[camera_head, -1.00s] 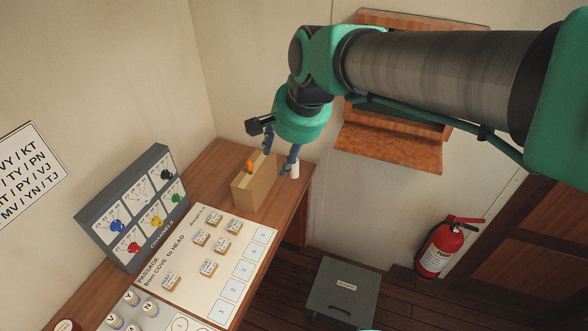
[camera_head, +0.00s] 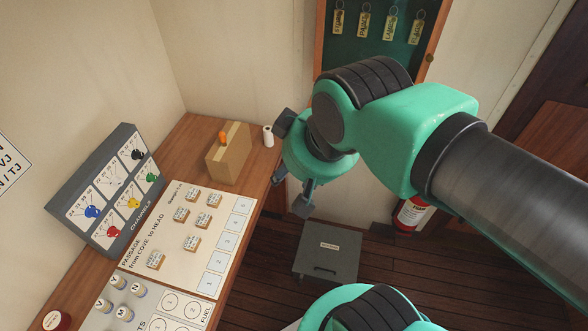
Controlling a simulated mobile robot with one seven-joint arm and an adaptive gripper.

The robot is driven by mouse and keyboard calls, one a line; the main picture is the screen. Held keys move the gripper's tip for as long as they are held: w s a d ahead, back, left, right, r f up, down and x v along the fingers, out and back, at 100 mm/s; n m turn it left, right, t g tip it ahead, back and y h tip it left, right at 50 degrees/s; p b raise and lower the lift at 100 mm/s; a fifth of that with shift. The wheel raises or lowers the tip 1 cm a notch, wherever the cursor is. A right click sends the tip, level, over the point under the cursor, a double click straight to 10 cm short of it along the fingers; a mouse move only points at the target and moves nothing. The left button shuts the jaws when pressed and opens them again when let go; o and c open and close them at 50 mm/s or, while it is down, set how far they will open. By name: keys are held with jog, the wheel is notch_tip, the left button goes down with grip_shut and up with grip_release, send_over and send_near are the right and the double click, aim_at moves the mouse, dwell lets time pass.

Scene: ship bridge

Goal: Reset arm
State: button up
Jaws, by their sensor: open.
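My gripper (camera_head: 291,195) hangs below the teal wrist of my arm, over the right edge of the wooden desk and the floor beside it. Its fingers point down, are apart and hold nothing. A tan box (camera_head: 229,155) with an orange piece (camera_head: 223,137) at its top stands on the desk to the left of my gripper, apart from it. A small white cylinder (camera_head: 268,136) stands between the box and my wrist.
The desk (camera_head: 188,148) also bears a grey channels panel (camera_head: 110,190) and a passage board (camera_head: 215,225) with several small tiles. A grey box (camera_head: 326,255) stands on the floor. A key cabinet (camera_head: 372,60) hangs behind my arm, and a fire extinguisher (camera_head: 411,214) is partly hidden by it.

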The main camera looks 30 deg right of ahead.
jog(key=shift+f, duration=0.1)
notch_tip(320, 180, down, 10)
jog(key=b, duration=1)
